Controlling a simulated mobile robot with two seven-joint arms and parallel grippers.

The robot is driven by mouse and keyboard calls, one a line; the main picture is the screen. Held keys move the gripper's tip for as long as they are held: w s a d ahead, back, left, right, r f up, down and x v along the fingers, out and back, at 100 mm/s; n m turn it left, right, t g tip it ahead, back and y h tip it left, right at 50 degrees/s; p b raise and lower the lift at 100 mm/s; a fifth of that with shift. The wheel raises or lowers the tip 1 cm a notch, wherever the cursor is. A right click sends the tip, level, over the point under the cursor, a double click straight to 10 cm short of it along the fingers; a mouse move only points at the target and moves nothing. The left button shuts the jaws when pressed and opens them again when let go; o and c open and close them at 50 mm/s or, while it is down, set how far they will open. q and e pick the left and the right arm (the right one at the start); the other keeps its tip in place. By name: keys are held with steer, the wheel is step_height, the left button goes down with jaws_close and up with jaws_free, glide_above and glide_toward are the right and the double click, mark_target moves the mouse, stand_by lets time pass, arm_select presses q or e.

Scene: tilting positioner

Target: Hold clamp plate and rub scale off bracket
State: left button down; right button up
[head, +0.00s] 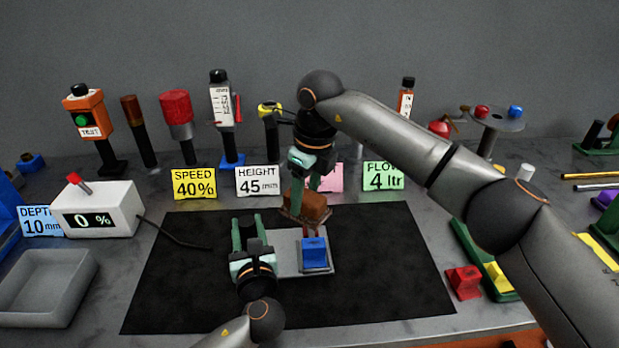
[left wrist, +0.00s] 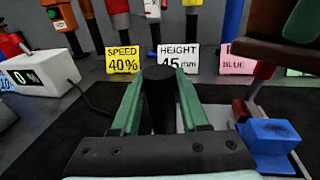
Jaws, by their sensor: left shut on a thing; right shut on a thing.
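My left gripper (head: 247,224) is at the left part of the black mat. Its green fingers are shut on an upright black cylinder, which shows between them in the left wrist view (left wrist: 160,95). A light grey plate (head: 288,264) lies just right of the gripper and carries a blue block (head: 314,252). My right gripper (head: 308,187) points down behind the blue block, shut on a brown block (head: 306,206). The brown block is above a red post, which shows in the left wrist view (left wrist: 262,76). I cannot tell for certain which part is the bracket, and no scale is clear.
A black mat (head: 390,270) has free room to the right. A white box reading 0 % (head: 100,212) and a grey tray (head: 45,285) stand left. Several tools and label cards line the back. A red block (head: 463,282) lies right, near my right arm.

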arm_select(q)
steer(key=shift+f, duration=0.1)
arm_select(e)
steer(key=shift+a+f+m, duration=0.1)
steer(key=shift+f+m, duration=0.3)
steer(key=shift+f, duration=3.4)
steer(key=shift+d+f, duration=0.6)
steer(key=shift+d, duration=0.3)
steer(key=shift+w+d, duration=0.1)
steer(key=shift+d, duration=1.05)
steer(key=shift+a, duration=1.85)
steer(key=shift+a+r, duration=0.15)
steer(key=shift+a, duration=0.1)
steer(key=shift+r, duration=3.95)
steer(key=shift+f, duration=0.2)
